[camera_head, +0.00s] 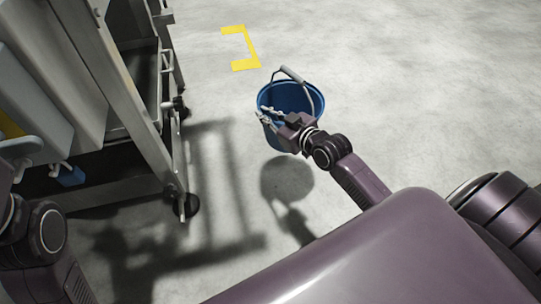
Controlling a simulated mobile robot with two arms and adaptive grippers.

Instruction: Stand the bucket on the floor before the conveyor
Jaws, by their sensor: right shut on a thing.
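A blue bucket (274,132) with a grey bail handle is in the middle of the head view, its open top facing up. My right gripper (272,117) is shut on the bucket at its near left rim. The bucket's round shadow lies apart from it on the floor, so it hangs above the floor. The metal frame that looks like the conveyor (150,140) stands at the left. Part of my left arm shows at the lower left, but its gripper is not in view.
A yellow bracket-shaped marking (246,64) is on the grey concrete floor beyond the bucket. A frame foot (187,205) stands left of the bucket. A small blue thing (70,176) hangs low on the machine. The floor to the right and behind is clear.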

